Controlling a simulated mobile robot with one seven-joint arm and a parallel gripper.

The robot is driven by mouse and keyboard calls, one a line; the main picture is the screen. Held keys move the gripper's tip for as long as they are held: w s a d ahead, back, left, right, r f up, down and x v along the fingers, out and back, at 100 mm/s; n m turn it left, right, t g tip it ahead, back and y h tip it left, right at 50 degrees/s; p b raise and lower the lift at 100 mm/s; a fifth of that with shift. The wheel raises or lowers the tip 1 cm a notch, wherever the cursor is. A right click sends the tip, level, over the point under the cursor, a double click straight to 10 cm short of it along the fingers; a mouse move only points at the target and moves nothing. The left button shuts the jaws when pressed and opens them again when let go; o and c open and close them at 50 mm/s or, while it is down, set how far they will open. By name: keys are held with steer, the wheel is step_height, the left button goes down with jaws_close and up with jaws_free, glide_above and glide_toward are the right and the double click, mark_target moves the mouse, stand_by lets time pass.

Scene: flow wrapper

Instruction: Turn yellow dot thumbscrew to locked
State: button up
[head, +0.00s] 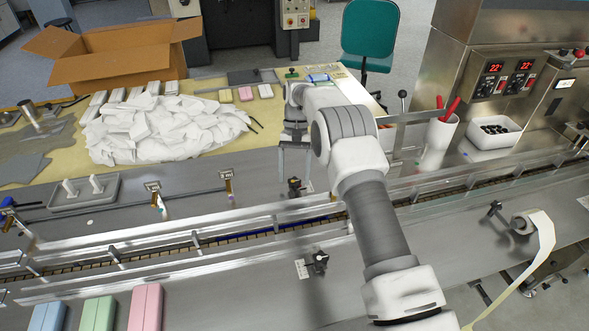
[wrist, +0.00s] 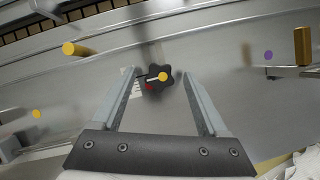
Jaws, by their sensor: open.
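The thumbscrew is a black lobed knob (wrist: 155,82) with a yellow dot on top and a white line across it. A red mark shows at its lower edge, and a pale printed label (wrist: 128,84) lies to its left. In the head view the knob (head: 295,187) sits on the steel deck behind the conveyor rails. My gripper (wrist: 156,70) is open and empty, pointing down with its fingers either side of the knob in the wrist view. It also shows in the head view (head: 295,176) just above the knob. Whether the fingers touch it cannot be told.
Another black knob (head: 318,261) with a label is on the near side of the conveyor. Metal guide rails (head: 130,238) run in front. A heap of white packets (head: 165,125) lies at the back left.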

steer(key=p+v, duration=0.1)
steer(key=v, duration=0.6)
steer(key=shift+r, duration=0.3)
stand_by(0.5)
